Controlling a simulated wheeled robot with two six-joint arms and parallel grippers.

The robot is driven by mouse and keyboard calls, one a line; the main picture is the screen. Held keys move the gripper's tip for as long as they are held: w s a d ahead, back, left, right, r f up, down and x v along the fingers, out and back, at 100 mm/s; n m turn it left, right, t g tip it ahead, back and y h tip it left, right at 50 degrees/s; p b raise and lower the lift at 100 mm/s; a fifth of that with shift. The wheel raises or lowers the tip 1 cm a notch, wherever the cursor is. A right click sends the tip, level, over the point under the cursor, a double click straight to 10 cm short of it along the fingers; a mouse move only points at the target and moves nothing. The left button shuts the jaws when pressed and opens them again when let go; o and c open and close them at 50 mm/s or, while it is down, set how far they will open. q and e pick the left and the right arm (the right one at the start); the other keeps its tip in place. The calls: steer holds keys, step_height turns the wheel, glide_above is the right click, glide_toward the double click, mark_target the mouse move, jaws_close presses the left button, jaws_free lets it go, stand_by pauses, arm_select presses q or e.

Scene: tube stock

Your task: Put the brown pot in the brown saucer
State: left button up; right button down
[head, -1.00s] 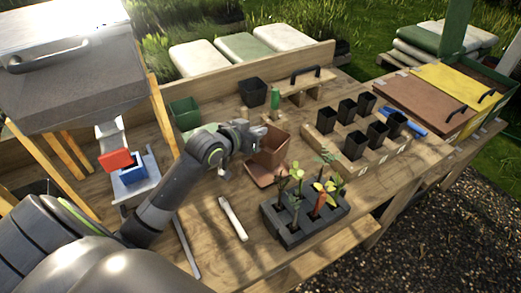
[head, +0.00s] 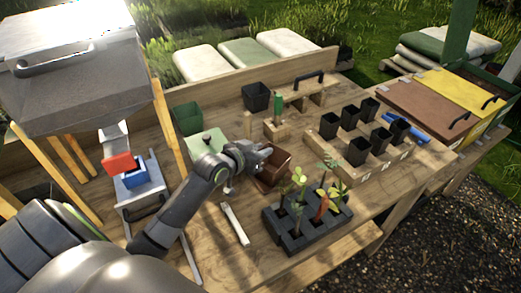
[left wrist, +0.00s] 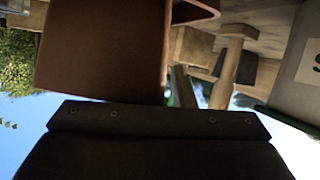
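The brown pot (head: 277,168) is in the middle of the bench in the head view, where the brown saucer was showing. My left gripper (head: 264,157) is at its left rim, shut on the pot's wall as far as I can see. The pot (left wrist: 100,48) fills the upper left of the left wrist view, close against the gripper. My right gripper is not in view.
A dark tray of seedlings (head: 296,232) stands just in front of the pot. A white-handled tool (head: 235,224) lies to its left. A wooden rack of black pots (head: 357,152) stands to the right.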

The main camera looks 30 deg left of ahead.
arm_select(q)
steer(key=shift+r, duration=0.25)
steer(key=shift+s+r+p, duration=0.1)
steer(key=shift+s+p, duration=0.1)
steer(key=shift+p, duration=0.2)
steer(key=p+v, duration=0.7)
steer(key=v, duration=0.4)
steer(key=shift+s, duration=0.25)
steer(key=shift+a, duration=0.1)
